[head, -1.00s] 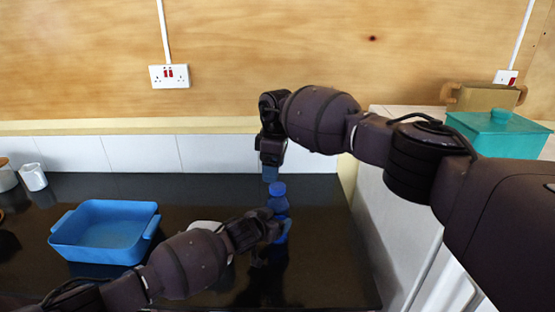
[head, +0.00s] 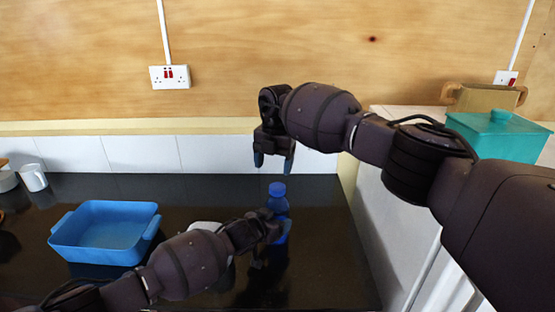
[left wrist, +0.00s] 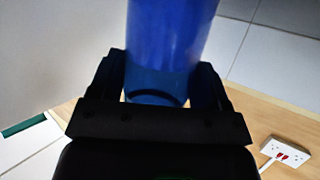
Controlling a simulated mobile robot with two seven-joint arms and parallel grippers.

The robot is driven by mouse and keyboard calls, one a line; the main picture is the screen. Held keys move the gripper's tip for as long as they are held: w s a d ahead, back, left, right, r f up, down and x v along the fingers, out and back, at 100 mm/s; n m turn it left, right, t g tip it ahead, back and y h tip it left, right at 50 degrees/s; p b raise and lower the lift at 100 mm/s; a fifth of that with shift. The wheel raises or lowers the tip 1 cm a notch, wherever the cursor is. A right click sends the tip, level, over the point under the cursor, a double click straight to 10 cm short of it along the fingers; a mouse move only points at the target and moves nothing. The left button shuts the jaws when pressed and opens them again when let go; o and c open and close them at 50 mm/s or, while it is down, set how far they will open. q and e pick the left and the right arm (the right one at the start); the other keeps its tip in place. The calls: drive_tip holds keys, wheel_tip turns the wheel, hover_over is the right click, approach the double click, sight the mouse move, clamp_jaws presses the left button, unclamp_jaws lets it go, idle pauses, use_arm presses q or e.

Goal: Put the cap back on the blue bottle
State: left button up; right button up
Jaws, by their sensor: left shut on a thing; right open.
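The blue bottle (head: 282,207) stands upright on the dark counter, its lower part partly hidden by my left gripper (head: 273,232). My left gripper is shut on the bottle's body. The left wrist view also shows the blue bottle (left wrist: 172,40) between the two black fingers. A blue cap (head: 277,188) sits at the top of the bottle; I cannot tell how tightly it is on. My right gripper (head: 273,162) is open and empty, pointing down a little above the cap, its fingers apart and not touching it.
A blue baking dish (head: 105,208) stands on the counter (head: 330,250) to the left. A white mug (head: 34,178) is at the far left. A pale round thing (head: 206,226) is partly hidden behind my left arm. A teal lidded pot (head: 498,135) stands at the right.

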drive_tip(key=n, duration=0.4)
drive_tip(key=shift+r, duration=0.15)
drive_tip(key=n, duration=0.4)
drive_tip(key=shift+r, duration=0.1)
drive_tip(key=n, duration=0.4)
drive_tip(key=shift+d+r, duration=0.1)
drive_tip(key=shift+d, duration=0.05)
drive_tip(key=n, duration=0.4)
drive_tip(key=shift+r, duration=0.1)
drive_tip(key=n, duration=0.4)
drive_tip(key=shift+w+d, duration=0.1)
drive_tip(key=shift+d, duration=0.05)
drive_tip(key=n, duration=0.4)
drive_tip(key=shift+d, duration=0.1)
drive_tip(key=n, duration=0.7)
drive_tip(key=shift+d+h, duration=0.1)
drive_tip(key=shift+h, duration=0.2)
